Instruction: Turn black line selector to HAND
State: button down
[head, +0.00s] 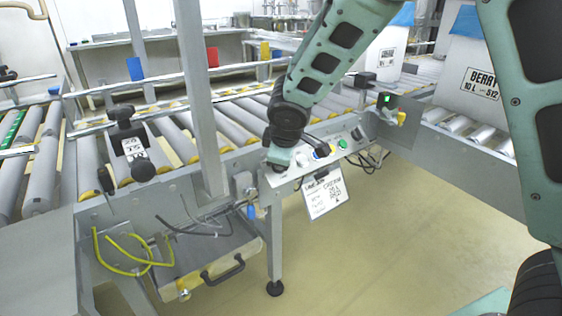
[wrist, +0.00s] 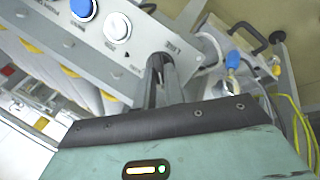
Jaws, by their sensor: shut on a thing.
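The control panel (head: 312,165) is a grey box on the front of the conveyor. My gripper (head: 279,163) is at the panel's left end in the head view, pointing down.
A green button (head: 343,143) is farther right on the panel. A white tag (head: 326,196) hangs below it. A grey post (head: 200,100) stands left of my arm. A blue connector (wrist: 232,60) and yellow cables (wrist: 291,120) are near the gripper. Floor at right is clear.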

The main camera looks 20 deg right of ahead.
jog(key=shift+s+d+f, duration=0.1)
jog(key=shift+d+f, duration=0.1)
jog(key=shift+f, duration=0.1)
jog(key=c, duration=1.5)
grip_release()
jog(key=shift+a+r, duration=0.1)
jog(key=shift+s+a+r, duration=0.1)
jog(key=shift+s+r, duration=0.05)
jog(key=shift+r, duration=0.2)
jog(key=p+v, duration=0.6)
jog(key=v, duration=1)
jog(key=shift+r, duration=0.45)
